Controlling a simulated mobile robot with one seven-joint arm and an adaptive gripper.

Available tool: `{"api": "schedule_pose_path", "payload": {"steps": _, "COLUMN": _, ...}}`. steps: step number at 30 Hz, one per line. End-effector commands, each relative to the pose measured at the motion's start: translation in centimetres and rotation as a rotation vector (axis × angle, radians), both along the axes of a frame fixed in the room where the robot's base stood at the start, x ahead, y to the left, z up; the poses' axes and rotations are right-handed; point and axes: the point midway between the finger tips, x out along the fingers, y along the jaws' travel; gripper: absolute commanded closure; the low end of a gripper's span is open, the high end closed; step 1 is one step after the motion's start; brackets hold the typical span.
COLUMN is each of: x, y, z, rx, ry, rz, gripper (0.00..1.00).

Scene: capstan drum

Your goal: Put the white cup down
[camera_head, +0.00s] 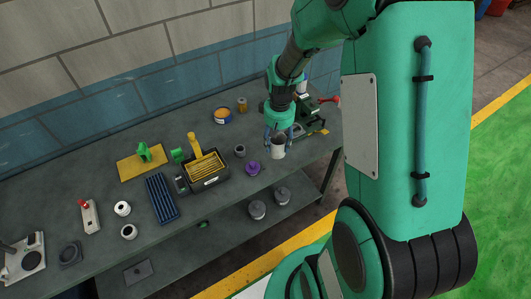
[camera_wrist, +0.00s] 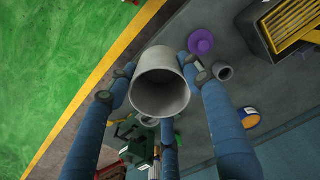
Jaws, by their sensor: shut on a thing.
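The white cup (camera_head: 278,149) is between the fingers of my gripper (camera_head: 279,136), near the front edge of the workbench toward its right end. In the wrist view the cup (camera_wrist: 160,84) faces me with its open rim, and its inside looks empty and shaded. The blue fingers of my gripper (camera_wrist: 158,95) are shut around its sides. The cup looks about upright in the head view. I cannot tell whether its base touches the bench (camera_head: 228,131) or hangs just above it.
A purple knobbed object (camera_head: 252,168) and a small grey ring (camera_head: 239,151) stand left of the cup. A green machine (camera_head: 312,112) stands behind right. A black bin with yellow bars (camera_head: 205,172) is further left. A blue-orange tin (camera_head: 222,116) stands at the back.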

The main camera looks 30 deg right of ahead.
Motion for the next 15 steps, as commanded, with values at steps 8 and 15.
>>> {"api": "schedule_pose_path", "payload": {"steps": 8, "x": -1.9, "y": 1.7, "z": -0.4, "rx": 0.0, "ry": 0.0, "rz": 0.001, "gripper": 0.74}}
{"api": "schedule_pose_path", "payload": {"steps": 15, "x": -2.5, "y": 2.1, "z": -2.6, "rx": 0.001, "ry": 0.003, "rz": 0.001, "gripper": 0.74}}
